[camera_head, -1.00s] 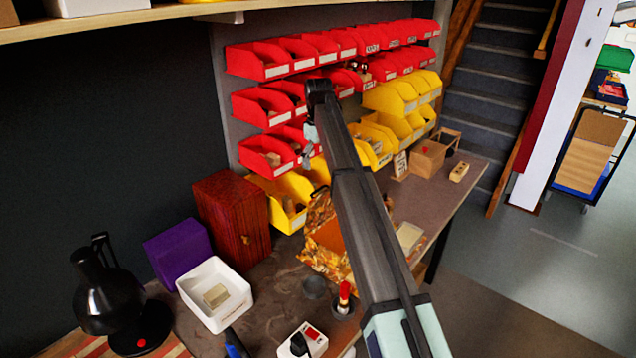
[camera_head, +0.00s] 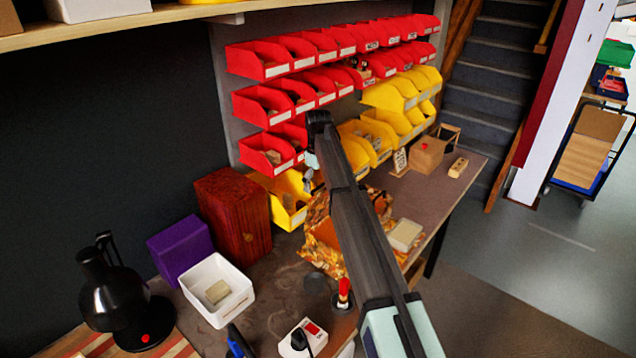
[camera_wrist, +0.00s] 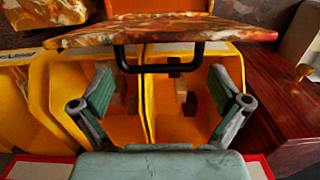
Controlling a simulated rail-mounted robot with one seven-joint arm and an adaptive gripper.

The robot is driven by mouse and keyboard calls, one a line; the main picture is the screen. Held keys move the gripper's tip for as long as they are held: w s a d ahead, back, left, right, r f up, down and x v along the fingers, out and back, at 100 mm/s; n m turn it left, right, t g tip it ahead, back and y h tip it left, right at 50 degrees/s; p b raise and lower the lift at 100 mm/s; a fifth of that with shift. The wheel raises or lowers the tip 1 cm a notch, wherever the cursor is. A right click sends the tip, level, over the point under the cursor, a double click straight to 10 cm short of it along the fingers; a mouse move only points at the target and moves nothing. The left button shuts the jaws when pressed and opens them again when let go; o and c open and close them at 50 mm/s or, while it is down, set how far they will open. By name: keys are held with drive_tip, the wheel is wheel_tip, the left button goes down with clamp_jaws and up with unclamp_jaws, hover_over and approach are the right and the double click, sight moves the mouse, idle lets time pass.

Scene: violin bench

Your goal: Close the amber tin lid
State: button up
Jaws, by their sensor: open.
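The amber tin (camera_head: 326,262) is a mottled orange-brown box on the bench, partly hidden behind my arm. Its lid (camera_head: 317,208) stands raised at the back. In the wrist view the lid (camera_wrist: 175,33) crosses the top as a mottled panel, with a black bar handle (camera_wrist: 158,68) on it. My gripper (camera_wrist: 160,78) is open, its two teal fingers apart on either side of the handle's span. Nothing is held, and I cannot tell whether anything touches the handle. In the head view my gripper (camera_head: 309,178) is small, above the lid and partly hidden by my arm.
Yellow bins (camera_head: 287,200) and red bins (camera_head: 268,152) stand behind the tin. A dark red wooden box (camera_head: 232,212) and a white tray (camera_head: 232,306) are to its left. A red-handled tool (camera_head: 344,290) stands in front. The bench is clearer at the right (camera_head: 425,190).

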drive_tip(key=shift+s+r, duration=0.1)
drive_tip(key=shift+s, duration=0.05)
clamp_jaws()
drive_tip(key=shift+d, duration=0.1)
